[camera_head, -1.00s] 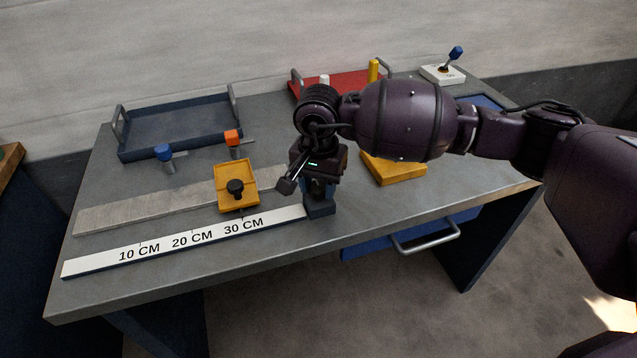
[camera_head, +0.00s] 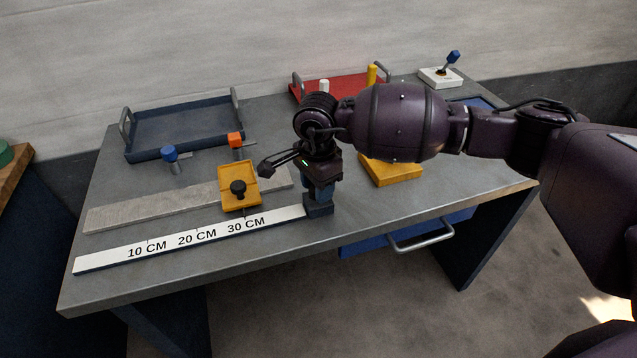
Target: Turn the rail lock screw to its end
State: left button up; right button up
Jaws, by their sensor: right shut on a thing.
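My right gripper (camera_head: 319,182) points down at the right end of the ruler rail (camera_head: 110,258). It is shut on a blue part that I take for the rail lock screw (camera_head: 321,192), standing on a dark blue block (camera_head: 319,208) at that rail end. The gripper hides the top of the screw, so its turn angle cannot be read. A yellow slider (camera_head: 232,172) with a black knob (camera_head: 238,188) sits beside the rail, left of the gripper. My left gripper is not in view.
A grey flat bar (camera_head: 150,208) runs under the yellow slider. Blue (camera_head: 169,153) and orange (camera_head: 235,140) handled pieces stand behind it. A blue tray (camera_head: 185,149) and a red tray (camera_head: 345,84) are at the back. A yellow block (camera_head: 392,174) lies right of the gripper.

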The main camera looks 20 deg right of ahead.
jog(key=shift+r+m, duration=0.2)
jog(key=shift+m, duration=0.4)
jog(key=m+p, duration=0.1)
jog(key=m, duration=0.2)
jog(key=shift+m+p, duration=0.3)
jog(key=shift+p, duration=0.1)
jog(key=m+p, duration=0.1)
jog(key=m, duration=0.1)
jog(key=shift+m, duration=0.3)
jog(key=m+p, duration=0.1)
jog(key=m, duration=0.1)
jog(key=shift+m, duration=0.3)
jog(key=shift+w+m+p, duration=0.1)
jog(key=shift+m+p, duration=0.4)
jog(key=shift+m, duration=0.2)
jog(key=shift+f+m+p, duration=0.15)
jog(key=shift+m+p, duration=0.2)
jog(key=shift+m, duration=0.55)
